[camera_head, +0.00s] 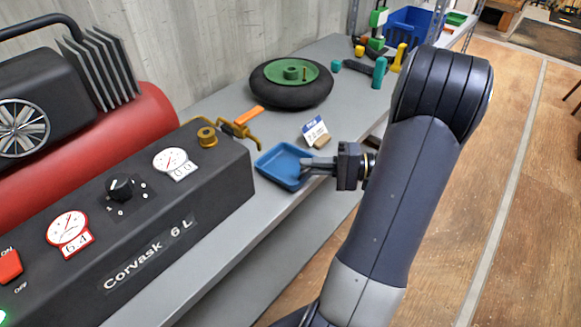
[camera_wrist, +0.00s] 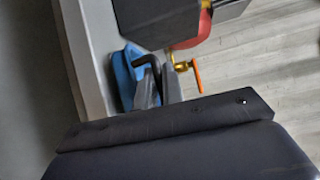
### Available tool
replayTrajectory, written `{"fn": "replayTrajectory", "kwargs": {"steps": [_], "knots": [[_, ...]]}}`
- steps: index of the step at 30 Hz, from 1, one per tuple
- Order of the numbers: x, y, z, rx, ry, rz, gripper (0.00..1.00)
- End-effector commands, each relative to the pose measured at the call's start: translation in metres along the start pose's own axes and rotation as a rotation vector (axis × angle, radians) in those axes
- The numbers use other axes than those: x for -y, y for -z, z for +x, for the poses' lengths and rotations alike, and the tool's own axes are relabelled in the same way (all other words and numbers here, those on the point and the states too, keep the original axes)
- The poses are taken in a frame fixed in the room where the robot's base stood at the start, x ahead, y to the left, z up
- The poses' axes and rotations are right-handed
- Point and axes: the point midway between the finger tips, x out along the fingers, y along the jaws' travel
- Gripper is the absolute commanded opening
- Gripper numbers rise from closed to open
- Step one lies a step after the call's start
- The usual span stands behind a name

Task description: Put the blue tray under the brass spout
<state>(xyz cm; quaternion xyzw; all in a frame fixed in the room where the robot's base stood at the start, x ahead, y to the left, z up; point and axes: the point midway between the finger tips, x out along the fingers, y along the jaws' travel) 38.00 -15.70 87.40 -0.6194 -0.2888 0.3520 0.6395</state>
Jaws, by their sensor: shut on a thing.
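The blue tray (camera_head: 284,165) is a shallow square dish at the bench's front edge, beside the black compressor panel. My gripper (camera_head: 308,167) is shut on the tray's right side. The tray also shows in the wrist view (camera_wrist: 122,77), partly behind the fingers (camera_wrist: 150,85). The brass spout (camera_head: 241,130) with an orange lever (camera_head: 249,115) sticks out from the panel's end, behind and left of the tray. In the wrist view the brass spout (camera_wrist: 181,66) is right of the tray. I cannot tell whether the tray touches the bench.
The black compressor panel (camera_head: 150,225) with gauges fills the left. A black wheel with a green hub (camera_head: 291,84) lies behind the spout. A small card (camera_head: 314,131) stands near the tray. Several tools and a blue crate (camera_head: 412,27) are farther back. The grey bench (camera_head: 215,262) is bare in front.

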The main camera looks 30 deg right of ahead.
Motion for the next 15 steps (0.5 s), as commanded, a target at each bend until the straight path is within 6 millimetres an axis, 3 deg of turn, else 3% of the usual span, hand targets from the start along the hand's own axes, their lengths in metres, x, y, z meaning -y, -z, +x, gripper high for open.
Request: {"fn": "replayTrajectory", "kwargs": {"steps": [5, 12, 15], "knots": [[0.001, 0.0, 0.014, 0.001, 0.001, 0.0, 0.0], [0.004, -0.001, 0.052, 0.004, 0.0, -0.001, 0.0], [-0.009, 0.001, 0.05, -0.001, 0.0, 0.003, 0.0]]}}
